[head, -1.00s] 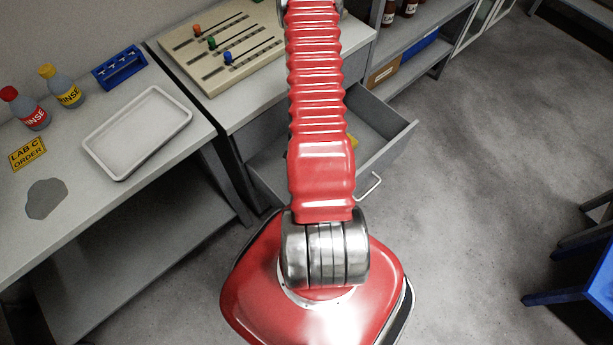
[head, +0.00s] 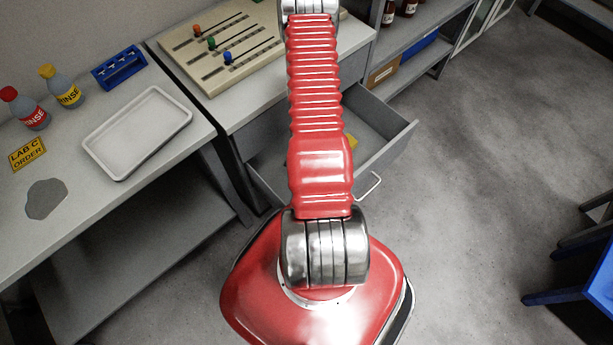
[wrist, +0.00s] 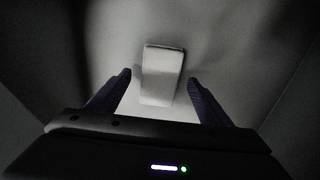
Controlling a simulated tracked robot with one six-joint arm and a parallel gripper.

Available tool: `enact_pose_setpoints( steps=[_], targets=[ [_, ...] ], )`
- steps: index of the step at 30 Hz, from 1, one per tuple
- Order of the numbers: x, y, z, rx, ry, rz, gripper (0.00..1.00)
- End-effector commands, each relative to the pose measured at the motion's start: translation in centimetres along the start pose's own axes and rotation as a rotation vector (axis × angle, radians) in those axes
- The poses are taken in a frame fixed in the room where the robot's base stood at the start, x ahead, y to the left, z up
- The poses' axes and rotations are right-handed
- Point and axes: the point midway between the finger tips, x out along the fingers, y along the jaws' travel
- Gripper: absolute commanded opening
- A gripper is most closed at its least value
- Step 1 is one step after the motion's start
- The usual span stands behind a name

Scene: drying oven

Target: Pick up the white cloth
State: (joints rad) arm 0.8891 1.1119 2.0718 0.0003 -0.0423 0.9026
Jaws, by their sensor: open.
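In the wrist view, a pale rectangular item (wrist: 162,62), which looks like the folded white cloth, lies on a grey surface in dim light. My gripper (wrist: 160,80) is open, its two dark fingers apart on the left and right of the near part of the cloth. I see no contact between the fingers and the cloth; how far above it they are is hard to tell. In the head view, neither the gripper nor the cloth can be seen; my red arm covers part of an open drawer (head: 385,146).
In the wrist view, sloping walls (wrist: 294,85) rise at the sides. In the head view, a yellow item (head: 351,141) shows in the drawer beside my arm. A white tray (head: 138,132), rinse bottles (head: 67,88) and a slider board (head: 215,50) stand on the benches.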

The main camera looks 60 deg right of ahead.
Motion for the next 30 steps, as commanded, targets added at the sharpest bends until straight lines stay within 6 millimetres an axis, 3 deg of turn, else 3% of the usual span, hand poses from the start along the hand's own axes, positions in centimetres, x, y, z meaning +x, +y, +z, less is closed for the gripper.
enact_pose_setpoints(
  steps=[7, 24, 30],
  targets=[
    [1.9, 0.0, 0.0, 0.0, -0.001, 0.001, 0.73],
    [1.9, 0.0, 0.0, 0.0, 0.0, 0.0, 0.73],
    [1.9, 0.0, 0.0, 0.0, 0.0, 0.0, 0.59]
  ],
)
